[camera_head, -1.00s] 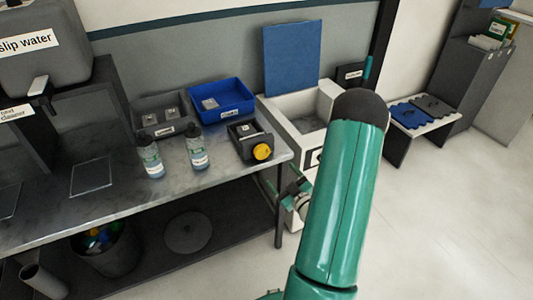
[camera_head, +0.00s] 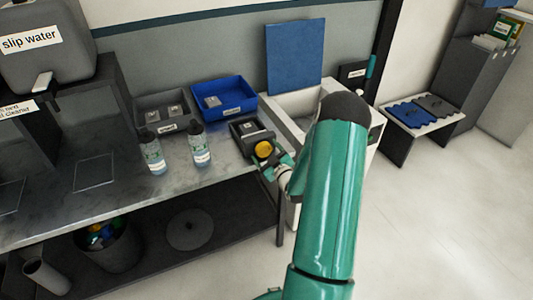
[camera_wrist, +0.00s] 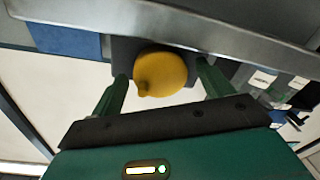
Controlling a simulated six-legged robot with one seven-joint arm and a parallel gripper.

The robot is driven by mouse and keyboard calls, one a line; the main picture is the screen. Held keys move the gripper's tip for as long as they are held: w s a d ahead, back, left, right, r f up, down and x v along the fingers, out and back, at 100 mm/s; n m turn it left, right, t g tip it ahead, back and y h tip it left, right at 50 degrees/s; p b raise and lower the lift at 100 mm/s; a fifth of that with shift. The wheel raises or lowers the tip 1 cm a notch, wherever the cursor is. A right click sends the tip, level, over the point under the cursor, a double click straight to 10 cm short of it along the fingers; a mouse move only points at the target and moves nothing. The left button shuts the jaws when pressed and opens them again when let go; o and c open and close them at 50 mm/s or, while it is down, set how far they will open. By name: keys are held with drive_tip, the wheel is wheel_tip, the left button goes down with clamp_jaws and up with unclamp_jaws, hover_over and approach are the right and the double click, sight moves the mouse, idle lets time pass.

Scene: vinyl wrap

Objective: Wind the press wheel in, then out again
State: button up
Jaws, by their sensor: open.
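The press is a small dark box (camera_head: 243,128) at the right end of the grey bench. Its yellow wheel (camera_head: 263,149) is on the side facing me. In the wrist view the yellow wheel (camera_wrist: 160,72) shows large, with a small knob at its lower left. My gripper (camera_head: 273,161) is at the wheel in the head view, partly hidden by my arm. In the wrist view my gripper (camera_wrist: 163,88) is open, with one green finger on each side of the wheel. Whether the fingers touch it I cannot tell.
Two labelled bottles (camera_head: 153,154) (camera_head: 200,146) stand left of the press. A grey tray (camera_head: 150,113) and a blue tray (camera_head: 240,96) are behind them. A white open bin (camera_head: 365,145) stands right of the bench, partly behind my arm. The bench edge is close to my gripper.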

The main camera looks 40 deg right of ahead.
drive_tip(key=c, duration=1)
drive_tip(key=shift+m, duration=0.3)
drive_tip(key=m, duration=0.4)
drive_tip(key=shift+m, duration=2.6)
